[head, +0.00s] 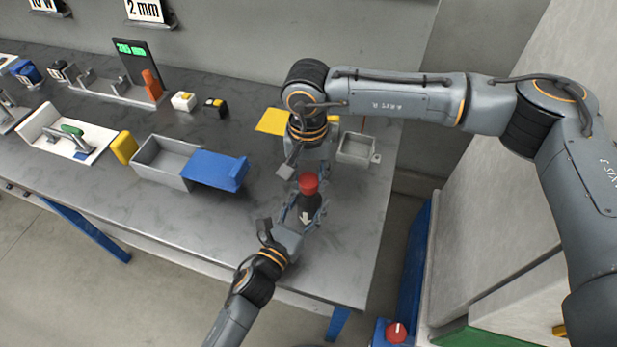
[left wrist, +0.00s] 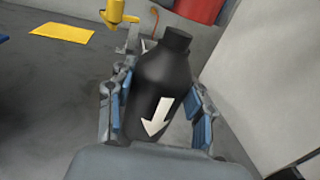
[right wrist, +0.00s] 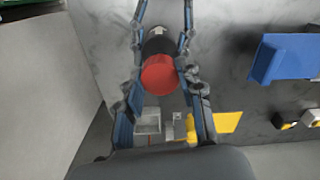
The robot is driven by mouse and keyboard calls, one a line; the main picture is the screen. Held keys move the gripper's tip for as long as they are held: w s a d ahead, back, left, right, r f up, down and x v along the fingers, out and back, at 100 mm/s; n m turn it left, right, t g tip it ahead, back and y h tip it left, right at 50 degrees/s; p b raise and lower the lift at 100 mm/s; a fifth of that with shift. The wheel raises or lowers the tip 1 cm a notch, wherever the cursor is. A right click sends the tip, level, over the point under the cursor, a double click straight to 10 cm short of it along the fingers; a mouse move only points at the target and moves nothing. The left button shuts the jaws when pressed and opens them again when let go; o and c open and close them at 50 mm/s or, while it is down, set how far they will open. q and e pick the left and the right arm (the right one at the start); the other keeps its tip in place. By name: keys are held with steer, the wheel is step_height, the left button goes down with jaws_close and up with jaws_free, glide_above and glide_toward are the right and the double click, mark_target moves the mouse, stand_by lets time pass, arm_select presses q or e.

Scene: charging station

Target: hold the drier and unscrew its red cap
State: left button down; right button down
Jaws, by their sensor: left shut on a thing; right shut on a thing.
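In the left wrist view the cap (left wrist: 199,8) shows at the top edge, apart from the neck. My right gripper (head: 307,176) is shut on the cap from the back. In the right wrist view the cap (right wrist: 159,75) hides part of the drier.
A small grey tray (head: 356,150) and a yellow mat (head: 272,121) lie behind the grippers. A grey bin (head: 161,163) with a blue block (head: 214,169) stands left. The front right of the table (head: 350,250) is clear. A grey wall rises beyond the table's right edge.

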mark_target(309, 180)
arm_select(q)
steer(key=shift+f, duration=0.1)
arm_select(e)
steer(key=shift+r, duration=2)
arm_select(q)
steer(key=shift+c, duration=2.3)
jaws_free()
